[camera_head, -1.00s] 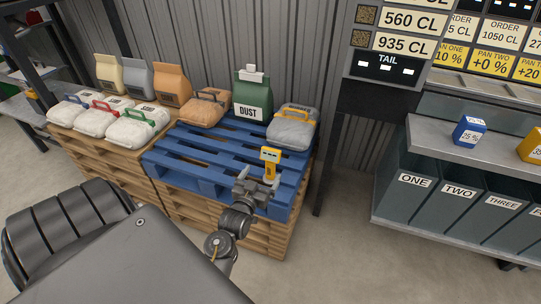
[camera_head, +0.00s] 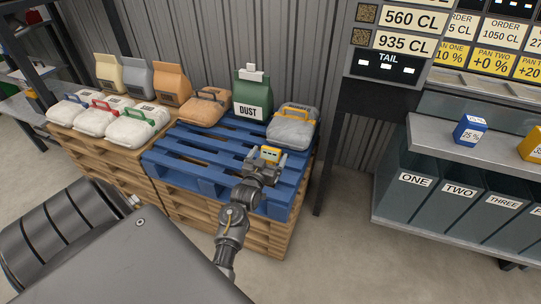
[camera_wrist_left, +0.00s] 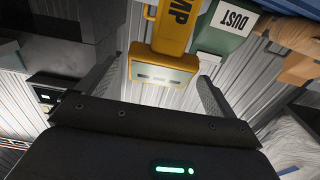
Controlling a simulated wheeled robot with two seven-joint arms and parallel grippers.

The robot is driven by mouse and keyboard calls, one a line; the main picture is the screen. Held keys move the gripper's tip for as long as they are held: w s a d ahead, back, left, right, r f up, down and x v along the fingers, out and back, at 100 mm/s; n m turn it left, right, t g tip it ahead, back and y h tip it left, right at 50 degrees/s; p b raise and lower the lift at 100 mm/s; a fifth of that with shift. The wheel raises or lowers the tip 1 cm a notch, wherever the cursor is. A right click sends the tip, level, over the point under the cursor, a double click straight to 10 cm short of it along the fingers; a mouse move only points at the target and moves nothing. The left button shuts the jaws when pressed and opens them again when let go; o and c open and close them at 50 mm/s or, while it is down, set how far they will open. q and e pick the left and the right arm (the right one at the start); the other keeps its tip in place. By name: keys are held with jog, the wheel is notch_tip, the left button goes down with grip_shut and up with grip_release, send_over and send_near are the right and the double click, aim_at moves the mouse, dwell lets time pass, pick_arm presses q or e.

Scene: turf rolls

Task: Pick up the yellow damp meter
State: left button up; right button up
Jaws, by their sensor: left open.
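The yellow damp meter (camera_head: 271,152) stands on the blue pallet (camera_head: 190,158), its lower part hidden behind my left gripper (camera_head: 268,160) in the head view. In the left wrist view the damp meter (camera_wrist_left: 163,68) shows its yellow head with a pale display strip and a body with dark letters, partly cut off at the top edge. My left gripper (camera_wrist_left: 152,85) is open, with one finger on each side of the meter's head and visible gaps between. Neither finger visibly touches it. My right gripper is not in view.
A grey sack with a yellow handle (camera_head: 292,127) and a green DUST bag (camera_head: 252,95) stand behind the meter. More sacks (camera_head: 137,125) fill the wooden pallet at left. A shelf (camera_head: 480,145) with blue and yellow boxes is at right. The blue pallet's left part is clear.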

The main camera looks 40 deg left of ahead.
pick_arm(q)
jog(key=shift+x, duration=0.95)
jog(key=shift+w, duration=0.1)
jog(key=c, duration=1.4)
jog(key=shift+c, duration=1.1)
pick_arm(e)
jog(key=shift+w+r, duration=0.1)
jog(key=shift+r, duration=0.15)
pick_arm(q)
jog(key=shift+r, duration=0.1)
